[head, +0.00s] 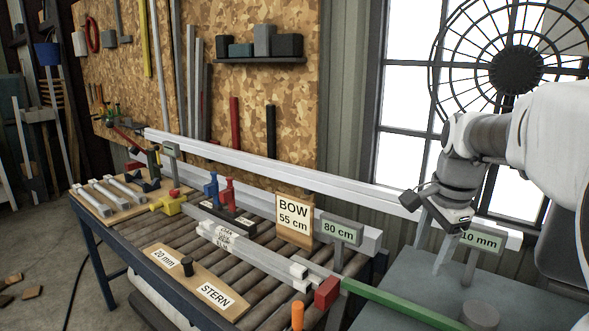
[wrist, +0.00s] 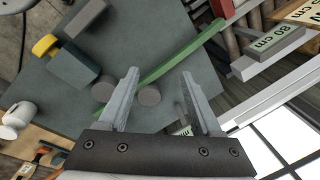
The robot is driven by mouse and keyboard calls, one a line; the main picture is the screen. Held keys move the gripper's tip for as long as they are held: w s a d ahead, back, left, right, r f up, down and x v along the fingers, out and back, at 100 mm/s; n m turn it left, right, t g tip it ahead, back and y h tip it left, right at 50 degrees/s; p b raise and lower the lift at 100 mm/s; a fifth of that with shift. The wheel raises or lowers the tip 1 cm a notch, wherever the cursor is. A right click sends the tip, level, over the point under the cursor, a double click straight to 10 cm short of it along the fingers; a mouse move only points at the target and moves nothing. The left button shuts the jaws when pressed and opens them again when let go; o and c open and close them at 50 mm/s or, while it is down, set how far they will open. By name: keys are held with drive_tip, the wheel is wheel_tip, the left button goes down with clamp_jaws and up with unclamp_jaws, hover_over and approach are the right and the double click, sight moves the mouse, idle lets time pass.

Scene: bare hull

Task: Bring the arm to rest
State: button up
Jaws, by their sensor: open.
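My gripper (head: 432,245) hangs from my white and grey arm at the right of the head view, pointing down above a grey-green bench top. In the wrist view my gripper (wrist: 161,74) shows two grey fingers set well apart, with nothing held between them. A green bar (wrist: 180,55) and a grey round post (wrist: 149,94) lie beyond the fingertips. The gripper looks apart from them, though the exact height is hard to tell. In the head view the "10 mm" sign (head: 481,240) stands just right of the fingers.
A long white rail (head: 270,165) runs behind the roller bench and ends near my gripper. The "80 cm" sign (head: 342,232) and "BOW 55 cm" board (head: 293,218) stand left. The green bar (head: 400,307) crosses in front. In the wrist view, a white mug (wrist: 18,116) and grey blocks (wrist: 74,68) lie left.

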drive_tip(key=s+a+f+n+t, duration=0.1)
drive_tip(key=s+a+n, duration=0.4)
drive_tip(key=s+n, duration=0.2)
drive_tip(key=s+a+f+n+t, duration=0.1)
drive_tip(key=s+a+n+t, duration=0.1)
drive_tip(key=s+a+n, duration=0.3)
drive_tip(key=s+n, duration=0.3)
drive_tip(key=s, duration=0.4)
drive_tip(key=shift+a+f+n, duration=0.15)
drive_tip(key=shift+a+n, duration=0.15)
drive_tip(key=shift+a, duration=0.05)
drive_tip(key=shift+c, duration=0.2)
drive_tip(key=shift+c, duration=1.1)
drive_tip(key=shift+d, duration=0.25)
